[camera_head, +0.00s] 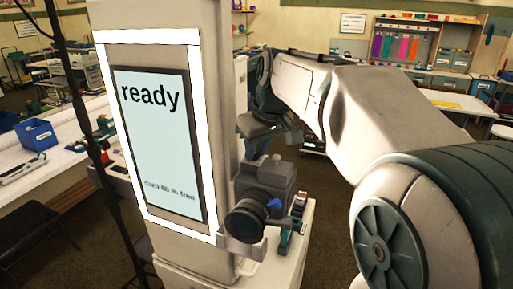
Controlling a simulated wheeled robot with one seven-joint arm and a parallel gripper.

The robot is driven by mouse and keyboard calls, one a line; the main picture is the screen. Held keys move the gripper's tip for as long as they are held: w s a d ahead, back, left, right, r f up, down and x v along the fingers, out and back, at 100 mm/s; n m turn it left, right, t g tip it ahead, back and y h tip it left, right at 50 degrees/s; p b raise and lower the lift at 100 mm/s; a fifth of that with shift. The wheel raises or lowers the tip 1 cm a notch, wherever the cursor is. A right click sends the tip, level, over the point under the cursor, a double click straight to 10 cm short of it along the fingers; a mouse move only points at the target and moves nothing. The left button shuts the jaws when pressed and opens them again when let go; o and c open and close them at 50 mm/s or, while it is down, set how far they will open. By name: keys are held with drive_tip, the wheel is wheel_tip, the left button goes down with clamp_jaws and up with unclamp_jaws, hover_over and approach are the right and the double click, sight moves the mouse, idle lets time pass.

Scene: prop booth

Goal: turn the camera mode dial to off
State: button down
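A dark grey camera (267,184) with a black lens (246,218) sits beside the pale booth column, its lens toward me. A small blue part (273,204) shows on its front beside the lens; I cannot tell whether it is the mode dial. No dial marking is readable. A screen (157,142) on the column reads "ready", with a smaller line about the card being free. My arm reaches in from the right, and its dark far end, my gripper (262,128), is behind and above the camera. Its fingers are not clear.
The camera stands over a white pedestal (282,262) with small teal and dark parts on it. A dark thin stand (84,135) rises left of the screen. A white table (50,172) with a blue bin (36,135) is at left. Carpet shows below my arm.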

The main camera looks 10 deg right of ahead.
drive_tip(key=shift+n, duration=0.4)
drive_tip(key=n, duration=0.1)
drive_tip(key=n+y, duration=0.1)
drive_tip(key=n, duration=0.1)
drive_tip(key=n+g, duration=0.1)
drive_tip(key=shift+w+d+n+y+b, duration=0.2)
drive_tip(key=shift+d+n+y+b, duration=0.05)
drive_tip(key=shift+n+y+b, duration=0.15)
drive_tip(key=n+g, duration=0.1)
drive_tip(key=n, duration=0.2)
drive_tip(key=n+g+y, duration=0.1)
drive_tip(key=n, duration=0.2)
drive_tip(key=shift+w+d, duration=0.15)
drive_tip(key=shift+w, duration=0.05)
drive_tip(key=shift+n, duration=0.3)
drive_tip(key=c, duration=1.2)
unclamp_jaws()
drive_tip(key=shift+c, duration=0.2)
drive_tip(key=p+v, duration=0.1)
drive_tip(key=v, duration=1.2)
drive_tip(key=shift+w+d+r, duration=0.2)
drive_tip(key=shift+d+r, duration=0.1)
drive_tip(key=shift+r, duration=0.1)
drive_tip(key=shift+a, duration=0.1)
